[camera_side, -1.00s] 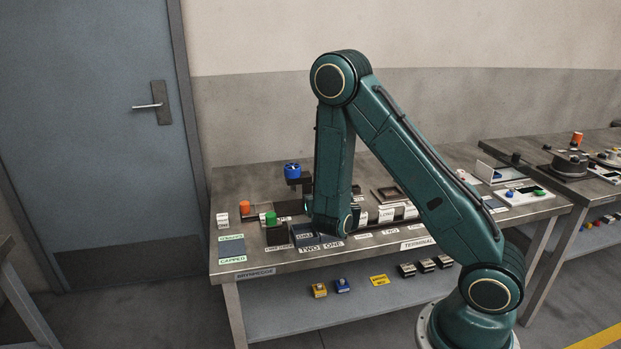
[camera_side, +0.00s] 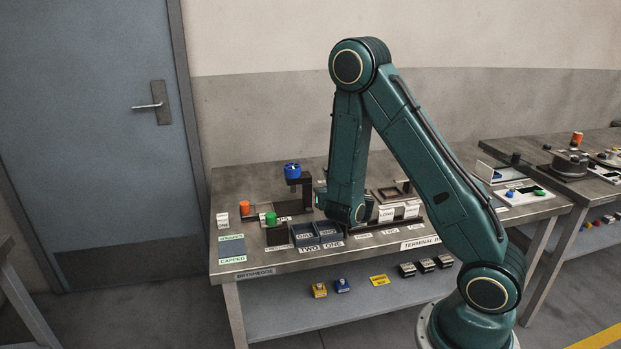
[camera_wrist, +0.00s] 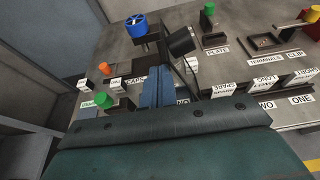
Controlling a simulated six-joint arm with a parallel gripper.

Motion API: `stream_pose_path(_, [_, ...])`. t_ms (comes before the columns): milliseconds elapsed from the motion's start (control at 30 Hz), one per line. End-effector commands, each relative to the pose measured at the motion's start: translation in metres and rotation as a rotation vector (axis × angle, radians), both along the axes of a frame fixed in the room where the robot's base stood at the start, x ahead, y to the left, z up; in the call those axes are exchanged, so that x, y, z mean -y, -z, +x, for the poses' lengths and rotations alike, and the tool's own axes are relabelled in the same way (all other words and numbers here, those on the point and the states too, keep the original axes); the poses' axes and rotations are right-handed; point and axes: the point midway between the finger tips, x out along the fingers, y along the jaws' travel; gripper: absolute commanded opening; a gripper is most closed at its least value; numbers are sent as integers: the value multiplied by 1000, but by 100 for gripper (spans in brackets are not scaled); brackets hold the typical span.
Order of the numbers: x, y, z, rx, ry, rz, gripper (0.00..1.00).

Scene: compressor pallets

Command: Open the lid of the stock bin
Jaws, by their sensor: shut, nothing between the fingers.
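No bin labelled as stock can be read. Two open dark trays (camera_side: 316,233), marked ONE and TWO, sit at the bench front in the side view, left of my wrist.
A blue wheel-shaped part (camera_side: 292,170) stands on a dark post at the back. A green cap (camera_side: 270,217) and an orange cap (camera_side: 244,207) are to the left. White labelled blocks (camera_side: 398,212) stand right of my wrist.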

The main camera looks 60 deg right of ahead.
Motion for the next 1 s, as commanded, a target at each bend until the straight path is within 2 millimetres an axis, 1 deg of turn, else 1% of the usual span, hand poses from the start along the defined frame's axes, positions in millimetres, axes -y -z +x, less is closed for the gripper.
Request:
stream_pose_path(167, [0,-3,0,2,1,-1,0])
stream_pose_path(367, [1,-12,0,5,4,-1,0])
stream_pose_path(1000, [0,-59,0,5,0,-1,0])
